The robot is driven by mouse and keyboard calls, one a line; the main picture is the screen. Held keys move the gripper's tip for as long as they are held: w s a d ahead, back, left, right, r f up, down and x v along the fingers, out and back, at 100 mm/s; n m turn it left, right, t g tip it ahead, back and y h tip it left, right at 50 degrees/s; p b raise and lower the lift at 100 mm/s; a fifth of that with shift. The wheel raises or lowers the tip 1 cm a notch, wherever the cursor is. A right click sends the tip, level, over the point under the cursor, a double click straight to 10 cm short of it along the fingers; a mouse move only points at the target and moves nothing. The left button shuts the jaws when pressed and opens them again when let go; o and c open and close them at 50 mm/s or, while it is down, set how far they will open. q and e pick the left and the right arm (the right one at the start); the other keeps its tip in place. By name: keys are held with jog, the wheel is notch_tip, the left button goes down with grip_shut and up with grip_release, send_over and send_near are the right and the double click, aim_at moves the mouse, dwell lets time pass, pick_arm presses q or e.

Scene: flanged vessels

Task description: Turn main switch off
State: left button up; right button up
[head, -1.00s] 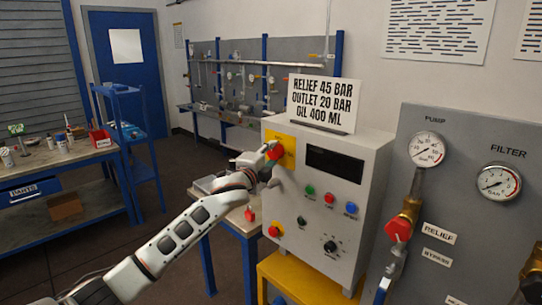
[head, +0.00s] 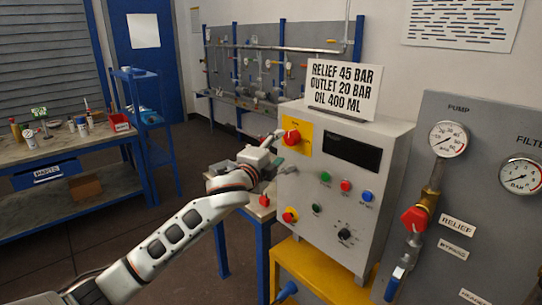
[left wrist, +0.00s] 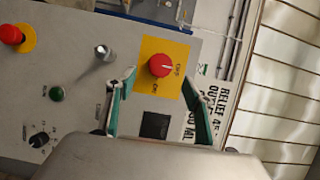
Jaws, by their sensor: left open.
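The main switch is a red round knob (head: 292,137) on a yellow plate at the upper left of the grey control box (head: 330,215). In the left wrist view the knob (left wrist: 161,65) shows a pale mark, with small lettering on the plate around it. I cannot tell surely which position the mark points to. My left gripper (head: 278,148) is open and empty, just left of the knob and apart from it. In the left wrist view its fingertips (left wrist: 158,82) spread to both sides of the knob. My right gripper is not in view.
A red button on yellow (head: 290,215), coloured buttons (head: 346,185) and a black knob (head: 344,234) sit lower on the box. A sign (head: 343,90) stands on top. A gauge panel (head: 480,130) is at right, a workbench (head: 70,150) at left.

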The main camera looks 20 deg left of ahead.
pick_arm(q)
jog(key=shift+s+a, duration=0.2)
jog(key=shift+s, duration=0.95)
jog(key=shift+s+a, duration=0.2)
jog(key=shift+s, duration=0.95)
